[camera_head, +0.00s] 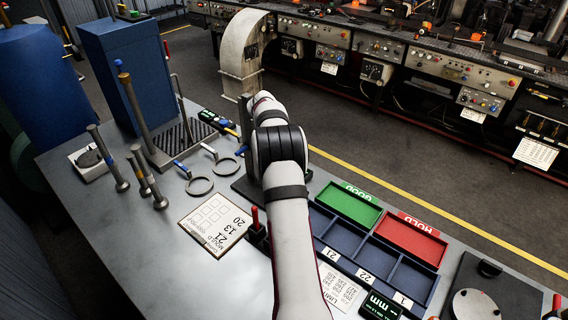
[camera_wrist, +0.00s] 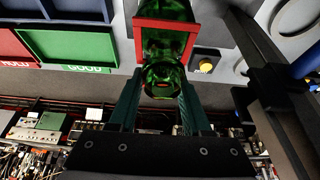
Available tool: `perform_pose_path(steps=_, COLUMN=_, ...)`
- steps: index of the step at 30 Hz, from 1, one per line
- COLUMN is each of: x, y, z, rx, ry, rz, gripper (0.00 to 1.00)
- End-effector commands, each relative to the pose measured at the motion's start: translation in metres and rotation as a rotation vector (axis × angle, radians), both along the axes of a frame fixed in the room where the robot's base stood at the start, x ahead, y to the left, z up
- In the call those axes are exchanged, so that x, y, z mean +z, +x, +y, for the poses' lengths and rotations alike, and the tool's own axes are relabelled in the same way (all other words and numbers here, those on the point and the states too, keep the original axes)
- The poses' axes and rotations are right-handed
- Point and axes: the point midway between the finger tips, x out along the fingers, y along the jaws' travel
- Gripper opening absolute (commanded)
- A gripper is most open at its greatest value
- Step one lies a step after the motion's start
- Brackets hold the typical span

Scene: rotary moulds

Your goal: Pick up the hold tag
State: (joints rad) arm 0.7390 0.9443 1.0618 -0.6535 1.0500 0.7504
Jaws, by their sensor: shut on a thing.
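In the wrist view my gripper (camera_wrist: 161,82) has its two dark green fingers on either side of a shiny green glass-like piece (camera_wrist: 162,77) and is shut on it. A red square frame (camera_wrist: 138,40) surrounds the upper part of this green piece; I cannot tell whether the frame is the hold tag or whether the fingers touch it. No other thing shows clearly as a hold tag. In the head view my arm hides the gripper and what it holds.
A green GOOD tray (camera_head: 348,207) and a red HOLD tray (camera_head: 410,240) stand right of my arm, behind blue numbered compartments (camera_head: 357,253). At left are metal rings (camera_head: 200,186), upright rods (camera_head: 107,160) and a card (camera_head: 215,222). The front-left bench is clear.

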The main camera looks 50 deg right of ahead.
Motion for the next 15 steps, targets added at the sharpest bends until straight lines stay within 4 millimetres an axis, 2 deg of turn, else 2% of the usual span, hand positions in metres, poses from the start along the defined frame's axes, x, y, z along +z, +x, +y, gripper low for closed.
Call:
perform_pose_path(steps=4, x=0.014, y=0.001, z=-0.001, rx=-0.001, ry=-0.003, rz=-0.003, gripper=0.0)
perform_pose_path(steps=7, x=0.035, y=0.001, z=-0.001, rx=-0.001, ry=-0.003, rz=-0.004, gripper=0.0)
perform_pose_path(steps=11, x=0.071, y=0.001, z=-0.001, rx=0.0, ry=-0.003, rz=-0.004, gripper=0.0)
perform_pose_path(steps=15, x=0.117, y=0.001, z=-0.001, rx=0.0, ry=-0.004, rz=-0.005, gripper=0.0)
